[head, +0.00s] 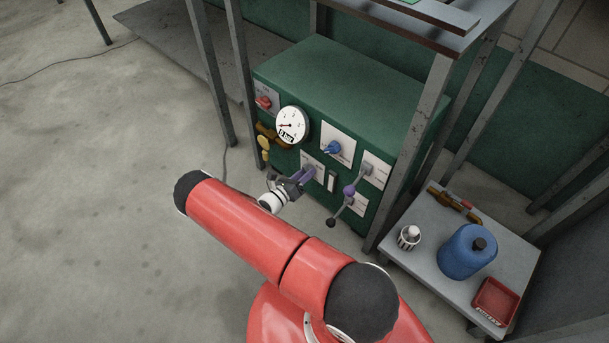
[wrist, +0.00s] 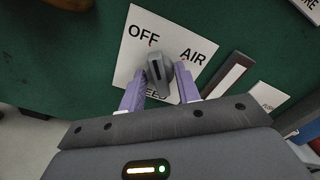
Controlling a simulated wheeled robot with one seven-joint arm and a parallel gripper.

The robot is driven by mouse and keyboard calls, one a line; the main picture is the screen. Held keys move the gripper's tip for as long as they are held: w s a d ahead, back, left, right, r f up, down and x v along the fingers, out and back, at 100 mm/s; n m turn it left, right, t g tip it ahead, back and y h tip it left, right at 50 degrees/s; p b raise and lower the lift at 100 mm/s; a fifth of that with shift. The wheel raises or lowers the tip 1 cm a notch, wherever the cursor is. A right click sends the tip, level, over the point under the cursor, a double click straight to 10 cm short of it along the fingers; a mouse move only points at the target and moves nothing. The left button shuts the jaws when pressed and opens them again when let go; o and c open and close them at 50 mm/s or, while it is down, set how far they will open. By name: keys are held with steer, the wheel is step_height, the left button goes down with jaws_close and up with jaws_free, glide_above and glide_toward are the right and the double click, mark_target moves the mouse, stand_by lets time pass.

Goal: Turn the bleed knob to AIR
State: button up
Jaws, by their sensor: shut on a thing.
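The bleed knob (wrist: 158,69) is a grey lever-shaped knob with a dark line on its face. It stands on a white plate (wrist: 122,60) marked OFF at the upper left and AIR at the right; the lower lettering is partly covered. The knob's dark line points up, near the red mark by OFF, and not at AIR. My gripper (wrist: 159,82) has its two purple fingers on either side of the knob and is shut on it. In the head view my gripper (head: 306,173) is at the lower middle of the green panel, where the knob itself is hidden.
Grey frame posts (head: 410,150) stand close by. A side table holds a blue jug (head: 466,252) and red tray (head: 495,302).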

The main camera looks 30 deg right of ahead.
steer(key=shift+m+b, duration=1.25)
steer(key=shift+m, duration=6.95)
steer(key=o, duration=1)
steer(key=v, duration=0.8)
